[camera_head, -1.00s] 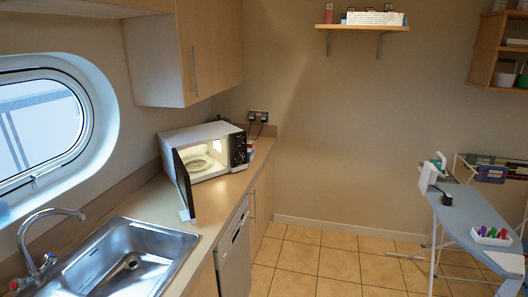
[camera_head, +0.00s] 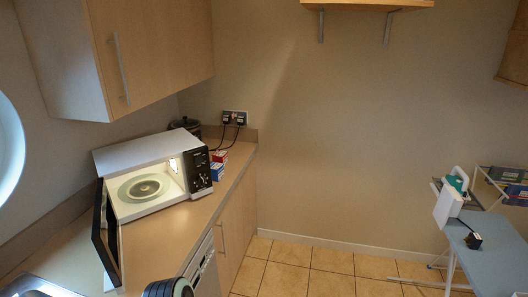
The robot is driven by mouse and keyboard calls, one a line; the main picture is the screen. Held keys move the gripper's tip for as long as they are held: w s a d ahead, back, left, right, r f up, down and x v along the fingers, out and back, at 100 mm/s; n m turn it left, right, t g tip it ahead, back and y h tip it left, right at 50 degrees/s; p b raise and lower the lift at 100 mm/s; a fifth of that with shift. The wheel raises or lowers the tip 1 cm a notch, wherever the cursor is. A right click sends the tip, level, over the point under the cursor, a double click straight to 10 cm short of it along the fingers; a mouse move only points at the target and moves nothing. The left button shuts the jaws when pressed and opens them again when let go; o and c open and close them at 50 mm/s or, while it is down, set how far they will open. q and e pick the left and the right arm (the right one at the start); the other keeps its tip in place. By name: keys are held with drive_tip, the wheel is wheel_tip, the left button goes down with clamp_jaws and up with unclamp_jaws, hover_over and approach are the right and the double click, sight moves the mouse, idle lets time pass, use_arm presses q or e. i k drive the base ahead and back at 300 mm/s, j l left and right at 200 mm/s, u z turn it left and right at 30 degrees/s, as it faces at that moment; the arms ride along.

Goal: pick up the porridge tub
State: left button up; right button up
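No thing here can be told for sure as the porridge tub. Two small packs stand on the counter at the right side of the microwave: a red and white one (camera_head: 220,156) and a blue one with some red (camera_head: 217,171) in front of it. They are too small to read. Neither of my grippers shows; only a dark rounded piece enters at the bottom edge, and I cannot tell any fingers on it.
The microwave (camera_head: 150,150) stands on the counter (camera_head: 165,240) with its dark door (camera_head: 104,235) swung open and a round plate inside. A dark pot (camera_head: 186,124) is behind it. The sink is at bottom left, an ironing board (camera_head: 490,262) at right. Tiled floor (camera_head: 300,270) between is clear.

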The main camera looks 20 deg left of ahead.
sight(217, 170)
drive_tip(key=i+u, duration=0.35)
drive_tip(key=i+l+u, duration=0.55)
drive_tip(key=i+u, duration=0.15)
drive_tip(key=i+l+u, duration=0.45)
drive_tip(key=u, duration=0.25)
drive_tip(key=i+l+u, duration=0.3)
drive_tip(key=k+l, duration=0.1)
